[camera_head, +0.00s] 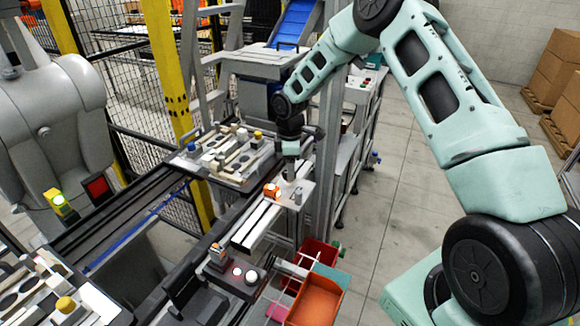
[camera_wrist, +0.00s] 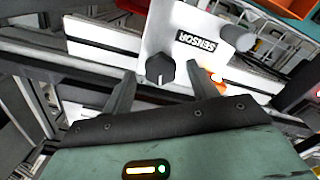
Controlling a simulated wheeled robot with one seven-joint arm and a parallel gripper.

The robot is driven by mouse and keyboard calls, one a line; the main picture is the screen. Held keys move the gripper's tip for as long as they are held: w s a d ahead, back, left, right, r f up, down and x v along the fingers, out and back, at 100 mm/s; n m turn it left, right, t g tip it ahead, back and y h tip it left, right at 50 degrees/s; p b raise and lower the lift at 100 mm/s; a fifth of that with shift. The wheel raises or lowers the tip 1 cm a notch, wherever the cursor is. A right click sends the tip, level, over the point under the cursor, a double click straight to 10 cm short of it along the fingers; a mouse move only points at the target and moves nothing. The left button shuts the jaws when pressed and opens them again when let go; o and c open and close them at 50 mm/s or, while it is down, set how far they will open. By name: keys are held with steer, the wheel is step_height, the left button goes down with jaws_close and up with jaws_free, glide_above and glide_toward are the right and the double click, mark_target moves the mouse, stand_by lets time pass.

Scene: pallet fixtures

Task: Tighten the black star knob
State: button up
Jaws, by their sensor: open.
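The black knob (camera_wrist: 160,69) with a white pointer mark sits on a pale plate (camera_wrist: 185,25) labelled SENSOR in the wrist view. My gripper (camera_wrist: 161,72) is open, with one finger to each side of the knob in the picture. I cannot tell whether the fingers touch it or how far above it they are. In the head view my gripper (camera_head: 290,170) points down over the same plate (camera_head: 310,188), beside an orange block (camera_head: 271,190). The knob is not clearly made out there.
A grey cylinder (camera_wrist: 237,38) stands on the plate near the label. Pale rails (camera_head: 252,226) run beside the plate. Red and orange bins (camera_head: 315,298) stand in front. A loaded pallet (camera_head: 230,155) sits on the conveyor behind. Open floor (camera_head: 400,190) lies to the right.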

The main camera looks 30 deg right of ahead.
steer(key=shift+f, duration=0.7)
steer(key=c, duration=1)
